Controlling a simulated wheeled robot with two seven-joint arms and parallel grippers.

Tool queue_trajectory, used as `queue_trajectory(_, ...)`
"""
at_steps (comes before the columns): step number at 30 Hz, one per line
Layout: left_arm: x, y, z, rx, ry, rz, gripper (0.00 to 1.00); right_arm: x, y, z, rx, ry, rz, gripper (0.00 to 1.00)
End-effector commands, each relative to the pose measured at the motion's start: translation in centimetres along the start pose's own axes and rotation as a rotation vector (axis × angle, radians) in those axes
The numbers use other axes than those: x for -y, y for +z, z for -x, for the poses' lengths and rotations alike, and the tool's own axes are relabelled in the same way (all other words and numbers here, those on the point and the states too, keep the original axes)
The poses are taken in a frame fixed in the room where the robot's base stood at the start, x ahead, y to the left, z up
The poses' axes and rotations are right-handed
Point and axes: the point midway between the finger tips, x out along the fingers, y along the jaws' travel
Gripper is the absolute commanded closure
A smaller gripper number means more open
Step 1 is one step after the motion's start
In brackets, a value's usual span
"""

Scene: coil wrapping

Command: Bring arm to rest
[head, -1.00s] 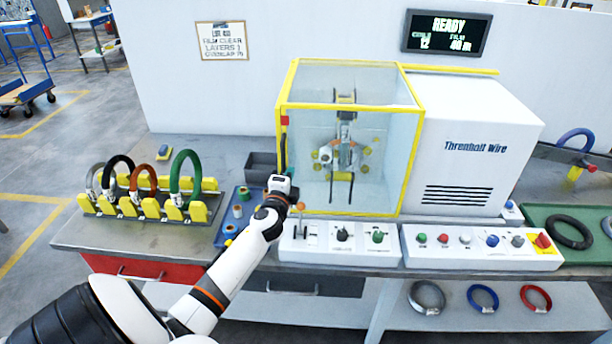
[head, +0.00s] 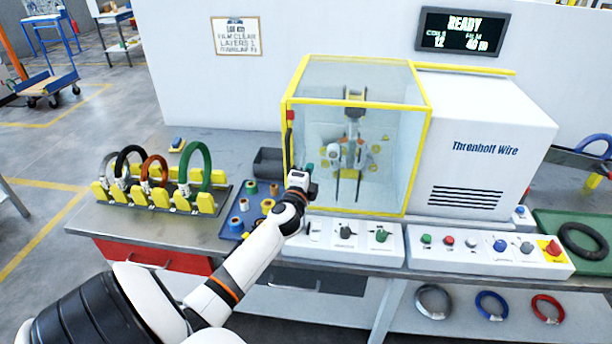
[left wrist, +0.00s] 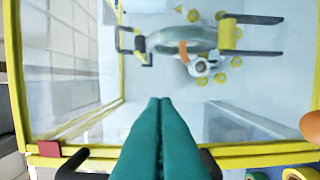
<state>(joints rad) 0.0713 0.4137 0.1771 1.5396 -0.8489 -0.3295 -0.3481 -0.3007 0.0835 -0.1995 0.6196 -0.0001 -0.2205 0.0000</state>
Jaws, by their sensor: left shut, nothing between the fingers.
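My left gripper (head: 308,168) is at the front left of the yellow-framed clear guard box (head: 292,82), in front of its front face. In the left wrist view its teal fingers (left wrist: 160,105) are pressed together with nothing between them, and they point toward the clear panel. Behind the panel is the wrapping mechanism (head: 355,150) with a ring and yellow rollers, also in the left wrist view (left wrist: 190,38). I cannot tell whether the fingers touch the guard. My right gripper is not in view.
A rack of several coils (head: 150,190) stands at the left of the bench. A blue tray of spools (head: 232,228) lies just left of my arm. Control panels (head: 480,250) line the front edge. A green tray (head: 548,222) holds a black coil at right.

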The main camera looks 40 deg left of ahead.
Motion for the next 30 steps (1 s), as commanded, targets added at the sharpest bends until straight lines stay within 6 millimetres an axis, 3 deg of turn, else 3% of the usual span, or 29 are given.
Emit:
queue_trajectory(6, 0.4, 0.0, 4.2, 0.001, -0.004, -0.002, 1.00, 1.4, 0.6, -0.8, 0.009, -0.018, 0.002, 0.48)
queue_trajectory(12, 0.3, 0.1, 7.5, 0.002, -0.003, 0.000, 1.00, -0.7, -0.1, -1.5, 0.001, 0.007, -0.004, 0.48)
queue_trajectory(16, 0.2, 0.0, 8.7, 0.001, -0.002, -0.001, 1.00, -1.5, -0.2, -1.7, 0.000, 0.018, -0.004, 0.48)
queue_trajectory(25, 0.3, 0.0, 9.1, 0.001, -0.006, 0.002, 1.00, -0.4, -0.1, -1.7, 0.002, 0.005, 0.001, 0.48)
queue_trajectory(28, 2.3, 0.2, 9.1, 0.004, -0.046, 0.022, 1.00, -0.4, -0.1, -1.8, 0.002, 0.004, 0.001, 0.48)
queue_trajectory(30, 5.4, 0.3, 9.4, 0.006, -0.109, 0.055, 1.00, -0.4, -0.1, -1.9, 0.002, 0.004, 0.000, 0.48)
